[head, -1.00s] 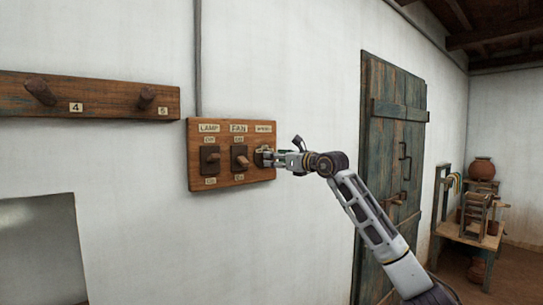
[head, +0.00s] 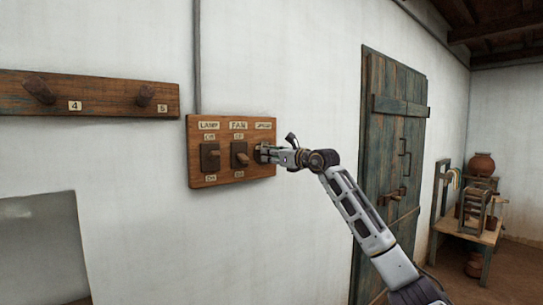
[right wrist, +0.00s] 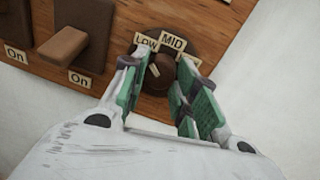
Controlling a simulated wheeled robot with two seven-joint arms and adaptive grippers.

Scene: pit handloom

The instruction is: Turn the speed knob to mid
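The speed knob (right wrist: 161,74) is a dark round knob with a pale pointer mark, on the right part of the wooden switch panel (head: 203,181). The right wrist view shows a "Low" label (right wrist: 146,41) and a "MID" label (right wrist: 172,43) above it, with a third label partly hidden by a finger. The pointer leans to the upper left, toward "Low". My right gripper (right wrist: 160,78) is open, its green-padded fingers on either side of the knob with a gap showing at the left. In the head view my right gripper (head: 265,154) covers the knob. My left gripper is out of view.
The lamp switch (head: 210,157) and fan switch (head: 240,154) sit left of the knob. A peg rail (head: 110,97) is on the wall further left. A wooden door (head: 392,140) and a bench (head: 465,230) with loom gear stand to the right.

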